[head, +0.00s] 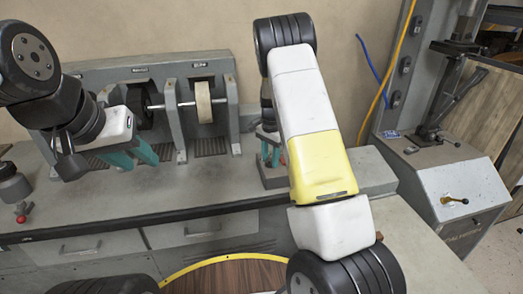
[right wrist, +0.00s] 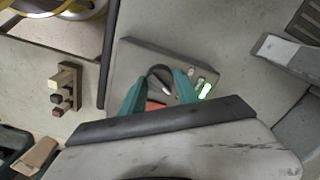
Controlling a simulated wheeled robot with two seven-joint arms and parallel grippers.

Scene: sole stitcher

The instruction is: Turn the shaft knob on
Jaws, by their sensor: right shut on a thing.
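In the right wrist view, a round dark shaft knob (right wrist: 160,78) with a pale pointer mark sits on a grey control box (right wrist: 135,58). My right gripper (right wrist: 160,92) has its teal fingers on either side of the knob and is shut on it. In the head view, my right gripper (head: 270,150) is at the control box (head: 273,180), with the knob hidden behind the fingers and my forearm. My left gripper (head: 132,157) is open and empty, above the left part of the bench.
A green lit switch (right wrist: 205,91) is beside the knob. A grinding machine with a pale wheel (head: 203,102) on a shaft stands at the back of the bench (head: 200,190). A dark jar (head: 14,185) and a red knob (head: 21,218) are at far left. A grey machine (head: 460,190) stands at right.

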